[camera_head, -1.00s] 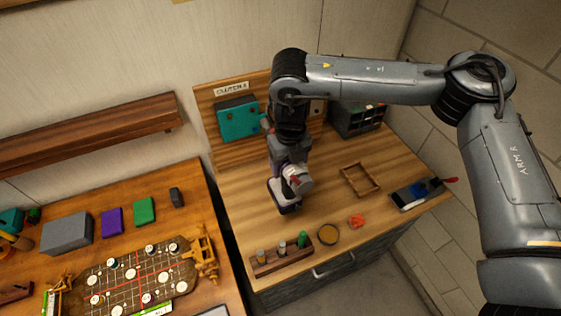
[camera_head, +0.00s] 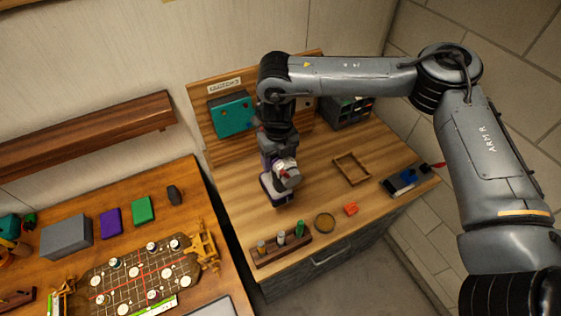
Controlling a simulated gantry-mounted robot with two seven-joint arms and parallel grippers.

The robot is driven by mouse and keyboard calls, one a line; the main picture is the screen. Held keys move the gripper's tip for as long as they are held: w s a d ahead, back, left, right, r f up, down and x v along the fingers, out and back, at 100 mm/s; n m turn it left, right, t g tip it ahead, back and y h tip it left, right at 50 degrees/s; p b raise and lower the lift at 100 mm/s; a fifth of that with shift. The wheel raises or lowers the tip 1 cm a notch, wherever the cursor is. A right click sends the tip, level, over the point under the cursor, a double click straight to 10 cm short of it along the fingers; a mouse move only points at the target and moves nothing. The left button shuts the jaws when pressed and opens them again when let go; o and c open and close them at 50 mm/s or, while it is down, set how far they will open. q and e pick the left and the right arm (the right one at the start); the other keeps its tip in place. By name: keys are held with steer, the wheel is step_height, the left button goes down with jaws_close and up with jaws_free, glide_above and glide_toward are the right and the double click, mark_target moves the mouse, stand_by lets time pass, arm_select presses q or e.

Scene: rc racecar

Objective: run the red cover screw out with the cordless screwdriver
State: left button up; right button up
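The teal box (camera_head: 232,115) is fixed to the upright wooden board, with small red-orange screw heads on its face; which one is the cover screw I cannot tell. The cordless screwdriver (camera_head: 275,190), purple and grey with a wide foot, is at my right gripper (camera_head: 283,165), over the left half of the bench and in front of the board. The gripper appears shut around its body; the fingers are largely hidden. Whether its foot touches the bench is unclear. The screwdriver is apart from the teal box. My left gripper is out of view.
On the bench are a wooden frame tray (camera_head: 350,169), a small rack (camera_head: 280,249) of bits, a round dish (camera_head: 324,222), a red piece (camera_head: 351,209) and a dark tray (camera_head: 409,181). A dark compartment bin (camera_head: 346,112) stands behind. A cluttered second table (camera_head: 190,205) is at left.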

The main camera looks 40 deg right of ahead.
steer(key=shift+w+d+r, duration=0.1)
steer(key=shift+w+d, duration=0.15)
steer(key=shift+w, duration=0.65)
steer(key=shift+w+d, duration=0.25)
steer(key=shift+w, duration=0.65)
steer(key=shift+w+d+r, duration=0.1)
steer(key=shift+w+d, duration=0.15)
steer(key=shift+w, duration=0.65)
steer(key=shift+w+d+f, duration=0.1)
steer(key=shift+w+d, duration=0.2)
steer(key=shift+w, duration=0.6)
stand_by(1.9)
steer(key=shift+s, duration=0.1)
steer(key=shift+s+a, duration=0.25)
steer(key=shift+s, duration=0.5)
steer(key=shift+s+a, duration=0.25)
steer(key=shift+s, duration=0.55)
steer(key=shift+s+a, duration=0.25)
steer(key=shift+s, duration=0.5)
